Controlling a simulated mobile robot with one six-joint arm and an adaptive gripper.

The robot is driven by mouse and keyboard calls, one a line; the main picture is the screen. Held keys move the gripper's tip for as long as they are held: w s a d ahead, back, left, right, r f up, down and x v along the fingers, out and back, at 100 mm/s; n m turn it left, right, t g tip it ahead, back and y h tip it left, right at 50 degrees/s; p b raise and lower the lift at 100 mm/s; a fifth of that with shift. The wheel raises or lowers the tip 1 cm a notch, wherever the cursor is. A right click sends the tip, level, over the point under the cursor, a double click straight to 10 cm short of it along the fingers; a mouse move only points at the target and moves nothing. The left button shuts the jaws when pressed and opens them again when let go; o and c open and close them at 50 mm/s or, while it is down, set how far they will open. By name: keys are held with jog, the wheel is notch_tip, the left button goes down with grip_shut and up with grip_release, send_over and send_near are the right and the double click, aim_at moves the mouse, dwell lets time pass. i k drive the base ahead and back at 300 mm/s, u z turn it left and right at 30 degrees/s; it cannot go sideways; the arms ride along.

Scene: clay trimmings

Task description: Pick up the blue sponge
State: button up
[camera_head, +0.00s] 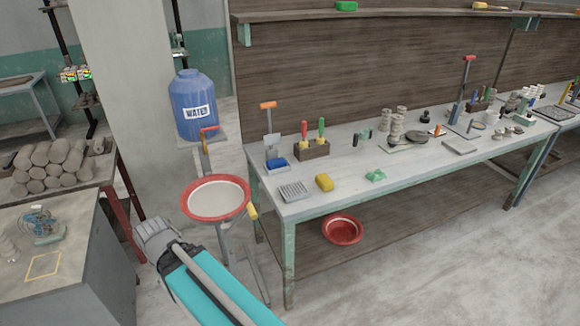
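A small blue block (276,163), which looks like the blue sponge, is near the left end of the long workbench (330,165). It lies at the foot of an upright grey scoop or dustpan (271,142) with an orange handle; I cannot tell whether it rests on it or in front of it. A teal and grey part of my arm shows at the bottom left, well apart from the block. My gripper's fingers cannot be made out.
A wooden tool box (312,150), a ridged grey tray (293,191), a yellow block (324,182) and a green piece (375,176) are near the block. A red-rimmed basin (216,197) stands left of the bench. Open floor lies at front right.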

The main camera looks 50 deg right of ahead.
aim_at(277, 163)
jog(key=z, duration=0.9)
jog(key=k, duration=0.9)
jog(key=z, duration=0.1)
jog(key=i, duration=0.7)
jog(key=u, duration=0.05)
